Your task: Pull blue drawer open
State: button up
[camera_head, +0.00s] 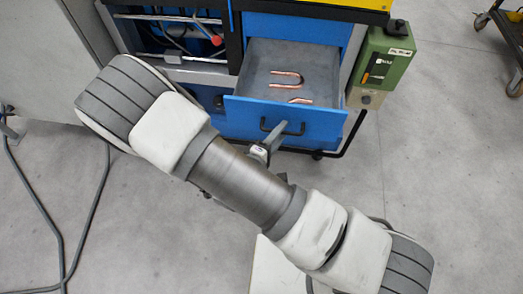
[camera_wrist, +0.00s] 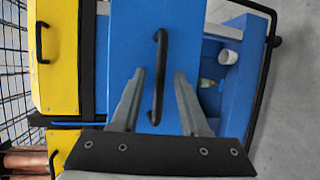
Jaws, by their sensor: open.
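The blue drawer (camera_head: 280,117) is pulled out of its cabinet in the head view, with its grey inside showing. My gripper (camera_wrist: 159,73) is open, with one finger on each side of the handle in the wrist view. I cannot tell whether the fingers touch it. In the head view my gripper (camera_head: 272,137) is at the drawer front, partly hidden by my arm.
A green box (camera_head: 384,58) is mounted right of the drawer, above a black rail (camera_head: 354,133). Yellow drawers (camera_wrist: 57,55) with black handles show in the wrist view. A white cup-like object (camera_wrist: 229,57) sits in an opening. A cable (camera_head: 62,235) lies on the floor at left.

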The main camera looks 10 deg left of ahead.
jog(key=p+v, duration=0.2)
jog(key=v, duration=1.4)
jog(key=shift+p, duration=0.35)
jog(key=shift+a+r, duration=0.1)
jog(key=shift+a, duration=0.05)
jog(key=w+a+r+m+g+y+p, duration=0.45)
jog(key=w+a+r+m+y, duration=0.3)
jog(key=w+r, duration=0.3)
jog(key=w+d+r+m+g+y+p, duration=0.1)
jog(key=w+r+y, duration=0.15)
jog(key=r, duration=0.55)
jog(key=w+d+r+g+y+p, duration=0.1)
jog(key=w+r, duration=0.2)
jog(key=r, duration=0.5)
jog(key=s+d+r+m+p, duration=0.1)
jog(key=s+d+r, duration=0.1)
jog(key=d+r, duration=0.35)
jog(key=s+d+r+m+p, duration=0.1)
jog(key=s+d+r+p, duration=0.15)
jog(key=d+r, duration=0.35)
jog(key=s+d+r+m+g+h, duration=0.1)
jog(key=s+d+h, duration=0.1)
jog(key=s+d, duration=0.3)
jog(key=s+d+r+m+g+h+p, duration=0.1)
jog(key=s+d, duration=0.4)
jog(key=d, duration=0.5)
jog(key=shift+s+d+r+m+h, duration=0.2)
jog(key=shift+d+r+m+h, duration=0.2)
jog(key=shift+r+m+h, duration=0.3)
